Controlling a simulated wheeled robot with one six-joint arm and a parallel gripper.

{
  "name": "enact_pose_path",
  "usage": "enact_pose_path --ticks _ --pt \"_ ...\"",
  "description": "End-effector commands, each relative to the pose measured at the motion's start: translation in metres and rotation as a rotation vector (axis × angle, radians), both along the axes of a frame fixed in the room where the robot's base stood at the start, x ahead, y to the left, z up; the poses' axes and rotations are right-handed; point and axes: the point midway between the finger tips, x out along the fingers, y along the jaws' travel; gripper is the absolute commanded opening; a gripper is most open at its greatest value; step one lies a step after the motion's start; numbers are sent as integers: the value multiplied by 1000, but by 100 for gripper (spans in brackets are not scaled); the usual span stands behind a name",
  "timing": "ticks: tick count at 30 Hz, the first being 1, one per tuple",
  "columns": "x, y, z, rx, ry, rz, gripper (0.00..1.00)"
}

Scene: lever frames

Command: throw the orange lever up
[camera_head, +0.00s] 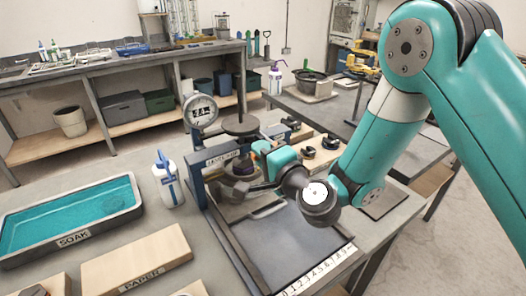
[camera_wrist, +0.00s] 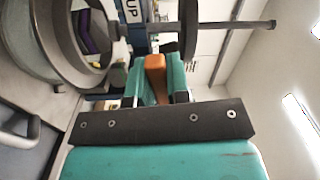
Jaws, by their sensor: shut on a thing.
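The orange lever (camera_wrist: 155,64) shows in the wrist view between the two teal fingers of my gripper (camera_wrist: 157,82), which is shut on it. A label strip (camera_head: 222,157) runs along the frame's crossbar. Its end, reading "UP", also shows in the wrist view (camera_wrist: 132,10). The lever's base is hidden, so its exact angle is hard to tell.
A round gauge (camera_head: 201,110) and a dark handwheel (camera_head: 241,125) stand above the frame. A blue soak tray (camera_head: 68,235), a spray bottle (camera_head: 168,180) and a paper board (camera_head: 137,263) lie to the left. A ruler strip (camera_head: 318,272) edges the press bed in front.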

Motion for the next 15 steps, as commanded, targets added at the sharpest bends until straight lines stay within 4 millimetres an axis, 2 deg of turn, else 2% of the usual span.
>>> enact_pose_path --ticks 15 --pt "-1 -1 3 114 83 -2 0"
